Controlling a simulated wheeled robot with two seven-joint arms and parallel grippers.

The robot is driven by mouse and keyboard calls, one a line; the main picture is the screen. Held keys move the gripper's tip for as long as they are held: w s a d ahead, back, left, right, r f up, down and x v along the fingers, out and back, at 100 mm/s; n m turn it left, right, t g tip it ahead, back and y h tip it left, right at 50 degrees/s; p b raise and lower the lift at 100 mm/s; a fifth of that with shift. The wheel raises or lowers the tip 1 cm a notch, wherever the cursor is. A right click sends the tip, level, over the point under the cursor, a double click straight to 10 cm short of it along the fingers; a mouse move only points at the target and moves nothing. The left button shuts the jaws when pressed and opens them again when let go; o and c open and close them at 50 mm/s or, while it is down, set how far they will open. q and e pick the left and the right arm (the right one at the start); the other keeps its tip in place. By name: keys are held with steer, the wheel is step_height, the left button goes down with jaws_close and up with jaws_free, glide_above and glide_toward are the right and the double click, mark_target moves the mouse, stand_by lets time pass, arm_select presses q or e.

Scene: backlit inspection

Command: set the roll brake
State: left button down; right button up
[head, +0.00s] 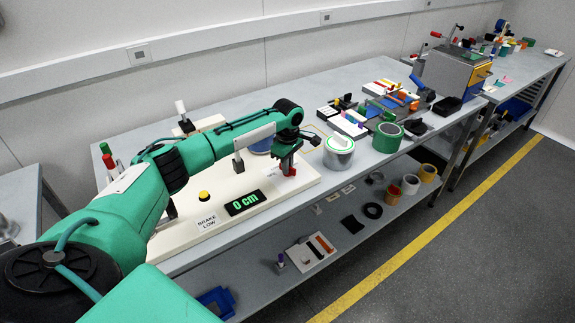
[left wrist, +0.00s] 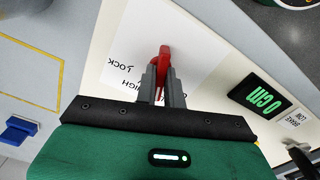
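A cream base plate (head: 178,243) lies on the bench with a green "0 cm" display (head: 245,202), a yellow button (head: 204,196) and a "BRAKE LOW" label (head: 206,222). The display also shows in the left wrist view (left wrist: 262,98). A red brake handle (head: 289,169) stands toward the plate's right end; its top shows in the left wrist view (left wrist: 165,56) beside a white sheet reading "LOCK" and "HIGH" (left wrist: 133,75). My left gripper (left wrist: 162,84) has its two grey fingers close on either side of the red handle, apparently shut on it. My right gripper is not in view.
A roll with green and silver (head: 339,152) and a green roll (head: 387,137) stand just right of the plate. Several tools and blocks crowd the bench farther back. A lower shelf (head: 345,240) holds several rolls and small items.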

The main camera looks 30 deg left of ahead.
arm_select(q)
steer(key=shift+r+m+p, duration=0.2)
steer(key=shift+m+p, duration=0.2)
steer(key=shift+p, duration=0.3)
steer(key=m+p, duration=0.3)
steer(key=shift+p, duration=0.35)
steer(key=m+p, duration=0.2)
steer(key=m, duration=0.1)
steer(key=shift+m+p, duration=0.3)
steer(key=m+p, duration=0.2)
steer(key=m, duration=0.2)
steer(key=shift+w+f+m+p, duration=0.1)
steer(key=shift+m+p, duration=0.4)
steer(key=shift+m, duration=1.6)
steer(key=c, duration=1.5)
jaws_free()
